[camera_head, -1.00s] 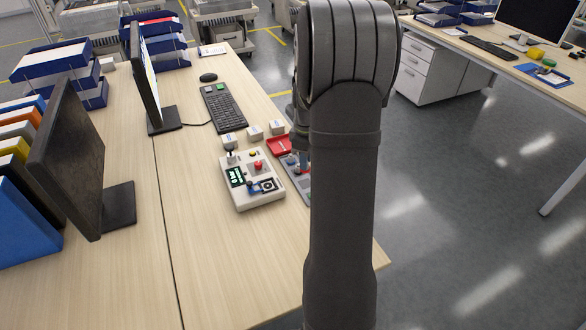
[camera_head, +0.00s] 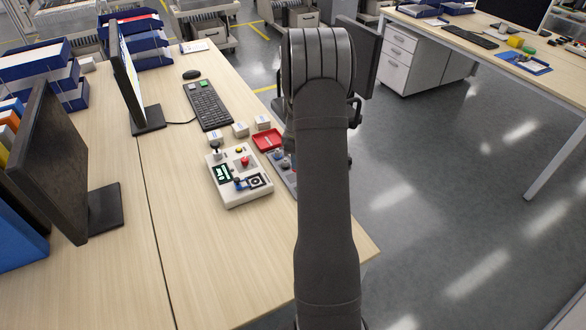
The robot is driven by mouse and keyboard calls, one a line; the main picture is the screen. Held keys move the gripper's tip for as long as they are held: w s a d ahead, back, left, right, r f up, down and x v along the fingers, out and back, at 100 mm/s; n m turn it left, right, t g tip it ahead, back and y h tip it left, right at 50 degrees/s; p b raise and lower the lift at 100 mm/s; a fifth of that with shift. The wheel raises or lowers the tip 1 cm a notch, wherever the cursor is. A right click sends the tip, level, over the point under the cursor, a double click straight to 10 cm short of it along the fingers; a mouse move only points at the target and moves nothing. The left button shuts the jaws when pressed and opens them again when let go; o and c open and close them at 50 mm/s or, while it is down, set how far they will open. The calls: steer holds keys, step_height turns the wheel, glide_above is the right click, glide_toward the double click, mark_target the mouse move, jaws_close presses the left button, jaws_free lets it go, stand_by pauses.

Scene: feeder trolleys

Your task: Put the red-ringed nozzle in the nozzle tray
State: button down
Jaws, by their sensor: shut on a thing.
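My arm fills the middle of the head view and hides my gripper and anything in it. I cannot make out the red-ringed nozzle. A grey tray (camera_head: 291,182) lies on the desk just left of my arm, partly hidden by it, with small grey-blue pieces at its far end. A small red tray (camera_head: 267,139) lies just beyond it. I cannot tell for certain which of them is the nozzle tray.
A pale control box (camera_head: 240,193) with buttons stands left of the grey tray. Several small white blocks (camera_head: 240,130) and a keyboard (camera_head: 208,105) are beyond it. Monitors (camera_head: 50,160) stand at left. The near desk (camera_head: 225,270) is clear. A dark chair-like object (camera_head: 365,55) is partly behind my arm.

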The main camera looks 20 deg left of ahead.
steer(key=shift+w+a+f, duration=0.1)
steer(key=shift+a+f, duration=0.3)
steer(key=shift+a, duration=0.25)
steer(key=shift+f, duration=1.95)
steer(key=shift+f, duration=0.1)
steer(key=c, duration=1.3)
jaws_free()
step_height(320, 180, up, 12)
